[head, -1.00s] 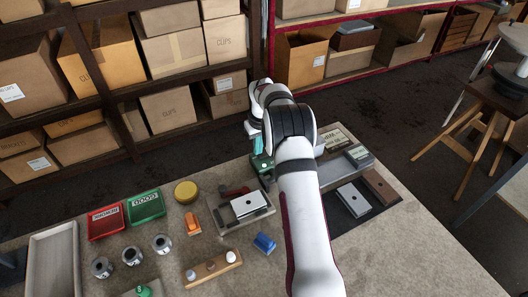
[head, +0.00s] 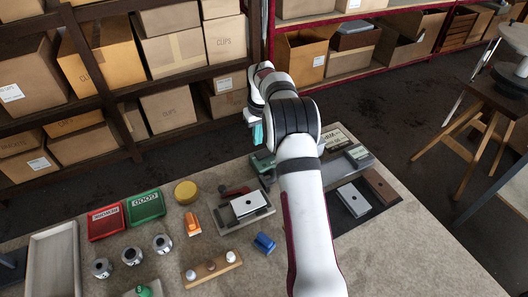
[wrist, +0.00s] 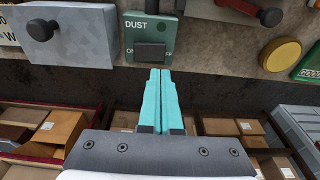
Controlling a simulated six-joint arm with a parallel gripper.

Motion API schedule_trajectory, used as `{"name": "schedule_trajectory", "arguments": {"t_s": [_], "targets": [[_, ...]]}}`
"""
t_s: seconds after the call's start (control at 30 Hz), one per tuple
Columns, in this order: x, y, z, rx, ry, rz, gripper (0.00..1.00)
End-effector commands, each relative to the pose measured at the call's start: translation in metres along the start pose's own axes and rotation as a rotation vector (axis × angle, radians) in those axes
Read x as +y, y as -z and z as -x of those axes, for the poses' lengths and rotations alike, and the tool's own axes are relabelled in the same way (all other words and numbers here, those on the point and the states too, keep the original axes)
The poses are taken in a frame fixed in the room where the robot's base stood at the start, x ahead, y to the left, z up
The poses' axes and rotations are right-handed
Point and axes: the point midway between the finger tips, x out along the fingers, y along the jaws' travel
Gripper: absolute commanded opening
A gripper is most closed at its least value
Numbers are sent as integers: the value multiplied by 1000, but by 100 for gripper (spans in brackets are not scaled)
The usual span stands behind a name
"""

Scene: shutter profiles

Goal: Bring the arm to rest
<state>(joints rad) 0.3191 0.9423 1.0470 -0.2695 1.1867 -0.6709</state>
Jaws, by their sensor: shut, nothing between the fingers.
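My gripper (head: 257,134) has teal fingers and hangs above the back edge of the table (head: 222,184), partly hidden by my own arm. In the wrist view my gripper (wrist: 160,72) shows its two fingers pressed together with nothing between them. Just beyond the tips is a green box (wrist: 135,28) marked DUST, with a dark flap or rocker on it. The green box (head: 262,162) also shows in the head view, below the fingers and apart from them.
A grey block with a dark knob (wrist: 70,38) stands beside the green box. A plate fixture (head: 229,219), a yellow disc (head: 186,191), red (head: 106,231) and green trays (head: 135,218) lie to the left. Shelves with cartons (head: 168,109) stand behind the table.

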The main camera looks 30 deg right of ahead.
Motion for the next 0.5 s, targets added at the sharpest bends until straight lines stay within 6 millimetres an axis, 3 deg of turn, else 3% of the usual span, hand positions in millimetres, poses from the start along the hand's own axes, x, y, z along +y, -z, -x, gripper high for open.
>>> {"name": "schedule_trajectory", "arguments": {"t_s": [0.2, 0.5], "targets": [[0, 3, 18, 0, -1, -1, 0], [0, 3, 19, 0, 0, 0, 0]]}}
